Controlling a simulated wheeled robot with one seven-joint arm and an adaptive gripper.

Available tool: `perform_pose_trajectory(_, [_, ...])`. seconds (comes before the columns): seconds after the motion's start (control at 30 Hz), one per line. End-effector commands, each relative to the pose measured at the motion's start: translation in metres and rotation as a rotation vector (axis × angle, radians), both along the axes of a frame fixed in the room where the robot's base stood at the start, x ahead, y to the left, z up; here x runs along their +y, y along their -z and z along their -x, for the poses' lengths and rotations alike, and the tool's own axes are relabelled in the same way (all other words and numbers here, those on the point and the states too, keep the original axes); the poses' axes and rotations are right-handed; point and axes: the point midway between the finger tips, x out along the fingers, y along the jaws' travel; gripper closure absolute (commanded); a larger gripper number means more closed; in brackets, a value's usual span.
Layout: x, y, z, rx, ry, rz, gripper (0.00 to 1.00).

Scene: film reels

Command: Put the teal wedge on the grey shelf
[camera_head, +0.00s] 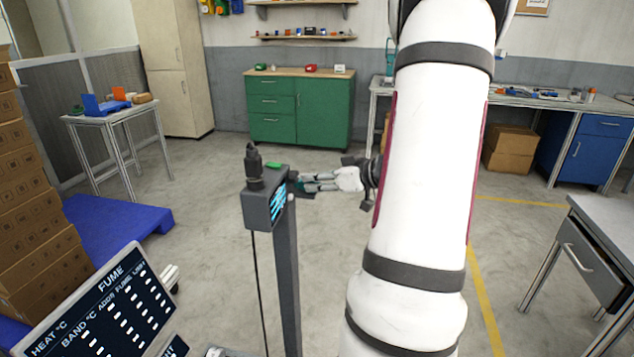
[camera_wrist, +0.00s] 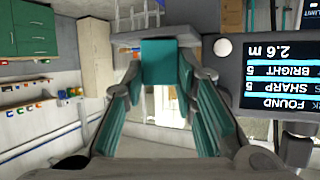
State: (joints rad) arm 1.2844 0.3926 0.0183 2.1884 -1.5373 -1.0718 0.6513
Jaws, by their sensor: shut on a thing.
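The teal wedge (camera_wrist: 160,62) is held between my fingertips in the wrist view, its flat teal face towards the camera. My gripper (camera_wrist: 160,75) is shut on it; the long fingers have teal inner pads of a similar colour. In the head view my gripper (camera_head: 308,182) points left, close beside a dark post-mounted box with a screen (camera_head: 266,206); the wedge is too small there to make out clearly. A grey slab (camera_wrist: 125,38) shows behind the wedge in the wrist view. I cannot tell whether it is the grey shelf, or whether the wedge touches it.
The screen box, also in the wrist view (camera_wrist: 275,75), has a dark knob and a green piece on top. A fume panel (camera_head: 105,305) stands front left. A green cabinet (camera_head: 300,108) stands at the back under wall shelves (camera_head: 303,38). Open floor lies between.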

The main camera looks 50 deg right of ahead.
Motion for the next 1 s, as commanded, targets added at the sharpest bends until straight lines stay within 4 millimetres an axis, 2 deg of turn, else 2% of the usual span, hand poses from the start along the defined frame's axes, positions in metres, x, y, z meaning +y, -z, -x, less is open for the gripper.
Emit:
perform_pose_trajectory(0.33, [0.000, 0.002, 0.001, -0.001, 0.001, -0.001, 0.97])
perform_pose_trajectory(0.37, [0.000, 0.002, 0.001, -0.001, 0.001, 0.000, 0.70])
perform_pose_trajectory(0.43, [0.000, 0.002, 0.001, -0.001, 0.001, 0.000, 0.54])
perform_pose_trajectory(0.8, [-0.001, 0.000, 0.000, -0.001, 0.001, 0.004, 0.54])
perform_pose_trajectory(1.0, [-0.001, -0.012, 0.026, 0.000, 0.003, 0.002, 0.54])
